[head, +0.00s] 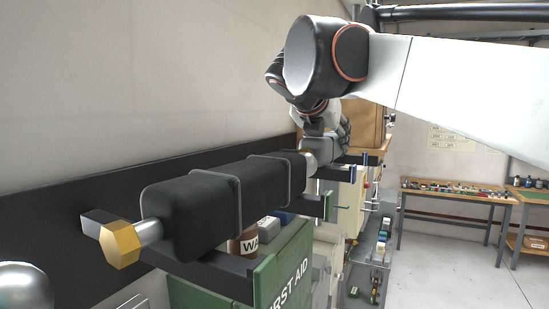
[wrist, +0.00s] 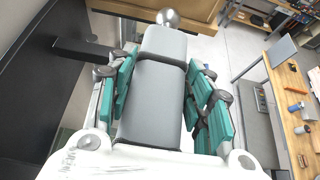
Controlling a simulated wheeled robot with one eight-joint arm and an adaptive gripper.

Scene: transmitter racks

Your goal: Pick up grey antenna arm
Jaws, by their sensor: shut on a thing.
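The grey antenna arm (wrist: 158,98) is a long grey box with a dark band and a round silver end, seen lengthwise in the wrist view. My gripper (wrist: 162,88) has its green-padded fingers on both long sides of it, shut on it. In the head view my gripper (head: 335,132) is at the far end of the wall rack, behind a black antenna arm. Only a small grey part of the grey antenna arm (head: 321,149) shows there; the rest is hidden by the black one and my gripper. I cannot tell whether it still touches its bracket.
The black antenna arm (head: 215,205) with a gold hexagonal end (head: 120,244) lies on dark wall brackets in the foreground. A green first aid cabinet (head: 284,270) stands below it.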

